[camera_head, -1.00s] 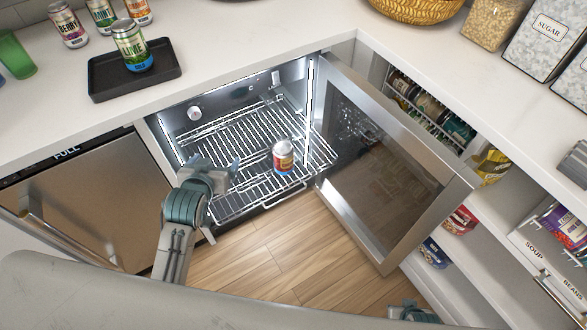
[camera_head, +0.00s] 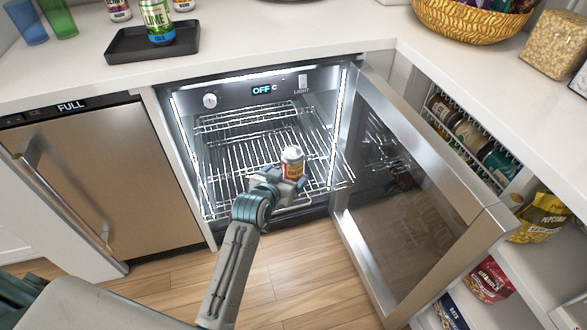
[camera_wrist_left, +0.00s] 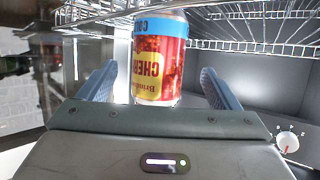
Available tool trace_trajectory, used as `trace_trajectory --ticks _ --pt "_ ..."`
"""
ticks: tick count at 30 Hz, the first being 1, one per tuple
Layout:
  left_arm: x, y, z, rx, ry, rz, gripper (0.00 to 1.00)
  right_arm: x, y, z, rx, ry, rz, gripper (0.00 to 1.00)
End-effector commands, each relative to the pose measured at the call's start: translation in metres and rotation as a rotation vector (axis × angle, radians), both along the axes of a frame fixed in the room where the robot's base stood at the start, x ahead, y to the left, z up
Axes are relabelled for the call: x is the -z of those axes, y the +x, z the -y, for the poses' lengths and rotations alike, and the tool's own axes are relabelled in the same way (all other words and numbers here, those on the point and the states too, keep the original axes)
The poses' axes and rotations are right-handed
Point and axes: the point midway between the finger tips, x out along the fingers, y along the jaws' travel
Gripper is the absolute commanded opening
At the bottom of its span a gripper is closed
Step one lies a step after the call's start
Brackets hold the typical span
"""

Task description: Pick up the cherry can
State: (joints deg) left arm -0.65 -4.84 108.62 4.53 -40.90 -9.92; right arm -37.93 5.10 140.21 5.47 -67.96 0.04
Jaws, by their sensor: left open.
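The cherry can (camera_head: 292,158) is red with a yellow label and a pale top, and stands on the wire rack (camera_head: 235,150) inside the open fridge. My left gripper (camera_head: 282,180) is at the can, on its near side. In the left wrist view the can (camera_wrist_left: 160,58) shows upside down between the two open blue fingers, with a gap visible on each side. The rack is also visible there behind the can (camera_wrist_left: 255,25). My right gripper is not in view.
The fridge's glass door (camera_head: 410,200) stands open to the right of the can. A steel appliance marked FULL (camera_head: 95,180) is at left. A black tray (camera_head: 185,47) holds a lime can (camera_head: 157,20) on the counter. Open shelves (camera_head: 540,270) are at right.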

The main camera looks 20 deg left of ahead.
Motion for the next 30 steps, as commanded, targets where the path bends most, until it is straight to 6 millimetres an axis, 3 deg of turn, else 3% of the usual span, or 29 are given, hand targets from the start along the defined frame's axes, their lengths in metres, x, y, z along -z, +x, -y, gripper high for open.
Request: trace_trajectory --ticks 13,22,30 --pt "0.015 0.049 0.006 -0.001 0.0 0.0 0.85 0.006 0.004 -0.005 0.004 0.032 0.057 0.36" --pt "0.017 0.054 0.006 -0.001 0.0 -0.001 0.85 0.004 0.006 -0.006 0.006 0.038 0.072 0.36" --pt "0.017 0.054 0.006 -0.001 0.0 -0.001 0.34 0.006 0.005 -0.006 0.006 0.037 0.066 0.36"
